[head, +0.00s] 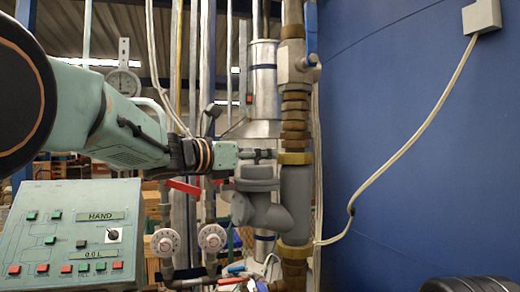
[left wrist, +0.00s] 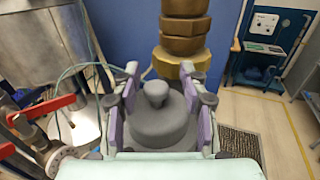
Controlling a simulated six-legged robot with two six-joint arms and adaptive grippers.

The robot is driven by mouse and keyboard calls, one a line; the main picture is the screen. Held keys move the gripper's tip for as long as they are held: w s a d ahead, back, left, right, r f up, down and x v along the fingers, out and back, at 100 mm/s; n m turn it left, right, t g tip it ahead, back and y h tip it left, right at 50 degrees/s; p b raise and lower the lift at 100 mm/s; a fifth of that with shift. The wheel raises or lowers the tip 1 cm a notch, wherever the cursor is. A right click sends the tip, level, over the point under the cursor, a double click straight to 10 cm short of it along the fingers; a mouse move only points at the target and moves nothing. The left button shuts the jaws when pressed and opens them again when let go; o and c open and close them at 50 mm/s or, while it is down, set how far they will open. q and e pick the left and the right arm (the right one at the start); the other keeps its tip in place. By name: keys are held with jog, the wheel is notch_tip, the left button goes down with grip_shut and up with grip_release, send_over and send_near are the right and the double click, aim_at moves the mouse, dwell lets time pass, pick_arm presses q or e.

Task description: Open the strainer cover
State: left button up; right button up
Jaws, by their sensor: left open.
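The grey strainer (head: 266,212) branches off the vertical pipe in the head view. Its round grey cover (head: 257,172) faces up. In the left wrist view the cover (left wrist: 158,128) shows as a stepped disc with a small knob (left wrist: 156,94) on top. My left gripper (head: 264,154) comes in from the left and is just above the cover in the head view. In the left wrist view my left gripper (left wrist: 160,90) is open, with its purple-padded fingers on either side of the knob, apart from it. My right gripper is not in view.
A brass fitting (left wrist: 184,38) and the brass-and-grey pipe (head: 295,195) stand close beside the cover. Red-handled valves and gauges (head: 212,238) are at the left. A control panel (head: 75,238) stands at lower left. A blue wall (head: 400,120) fills the right.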

pick_arm(q)
jog(key=shift+w+d+f, duration=0.1)
jog(key=shift+w+d, duration=0.05)
jog(key=shift+a, duration=0.75)
jog(key=shift+c, duration=1.4)
jog(key=shift+d, duration=0.45)
jog(key=c, duration=0.4)
jog(key=shift+a, duration=0.1)
grip_shut()
jog(key=shift+f, duration=0.1)
